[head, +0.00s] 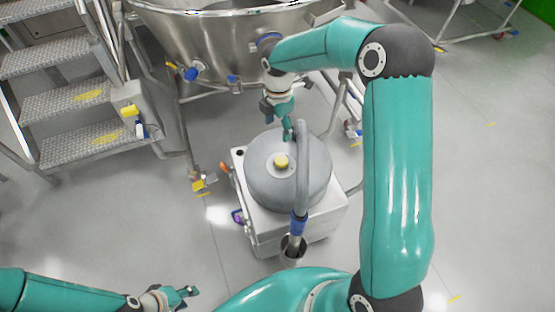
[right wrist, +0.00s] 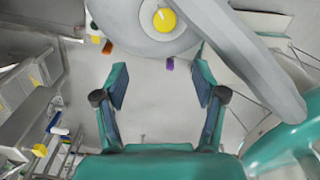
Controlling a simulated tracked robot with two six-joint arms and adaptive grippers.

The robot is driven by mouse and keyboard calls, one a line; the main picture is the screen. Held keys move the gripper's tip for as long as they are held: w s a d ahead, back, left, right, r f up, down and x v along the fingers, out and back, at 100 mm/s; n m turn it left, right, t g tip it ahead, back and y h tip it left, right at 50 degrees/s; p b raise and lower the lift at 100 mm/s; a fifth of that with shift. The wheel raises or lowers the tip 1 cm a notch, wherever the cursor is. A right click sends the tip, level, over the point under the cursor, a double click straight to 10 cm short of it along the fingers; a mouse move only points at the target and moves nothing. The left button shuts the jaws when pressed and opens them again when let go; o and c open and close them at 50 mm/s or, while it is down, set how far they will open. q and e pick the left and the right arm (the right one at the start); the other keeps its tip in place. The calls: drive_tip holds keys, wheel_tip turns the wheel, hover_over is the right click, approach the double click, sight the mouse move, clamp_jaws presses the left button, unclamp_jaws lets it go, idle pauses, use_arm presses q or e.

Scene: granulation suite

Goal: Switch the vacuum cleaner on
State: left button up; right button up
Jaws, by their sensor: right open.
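The vacuum cleaner (head: 262,185) stands on the floor in the middle of the head view, a round grey drum on a white boxy base. A yellow round knob (head: 281,161) sits on its grey lid; it also shows at the top of the right wrist view (right wrist: 164,20). A grey hose curves over the lid's right side to a blue cuff (head: 298,223). My right gripper (head: 288,134) is at the lid's far edge, beyond the yellow knob. In the right wrist view its fingers (right wrist: 160,78) are open and empty. My left gripper (head: 188,293) is low at the left, away from the vacuum; its opening is unclear.
A large steel vessel (head: 225,45) on legs stands just behind the vacuum. Metal steps (head: 65,95) are at the left. An orange part (head: 225,168) and a purple part (head: 237,216) stick out from the vacuum's left side.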

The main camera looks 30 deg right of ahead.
sight(281, 160)
drive_tip(key=f, duration=1.5)
drive_tip(key=shift+s+d+f+p, duration=0.3)
drive_tip(key=shift+f, duration=0.1)
